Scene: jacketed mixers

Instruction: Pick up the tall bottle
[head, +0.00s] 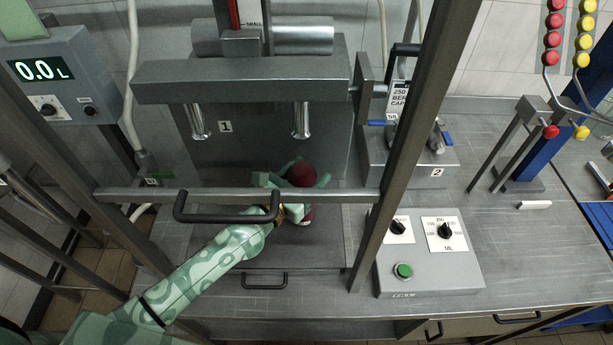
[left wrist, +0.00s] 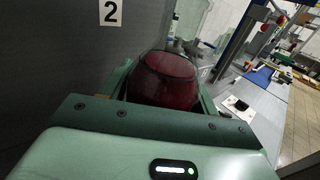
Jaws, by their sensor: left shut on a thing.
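The tall bottle (head: 302,174) is dark red, and I see it from above inside the framed machine bay marked 1. The bay's front crossbar hides part of it, and its lower part shows below the bar. My left gripper (head: 306,181) reaches in behind the bar, and its green fingers are shut around the bottle. In the left wrist view the bottle (left wrist: 166,80) fills the space between the fingers. Whether its base touches the bay floor I cannot tell. My right gripper is in neither view.
The bay's crossbar (head: 340,195) and slanted posts (head: 417,130) stand close around my arm. Two nozzles (head: 301,120) hang above the bay. A control box (head: 430,255) with knobs and a green button stands to the right. The bench right of it is mostly clear.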

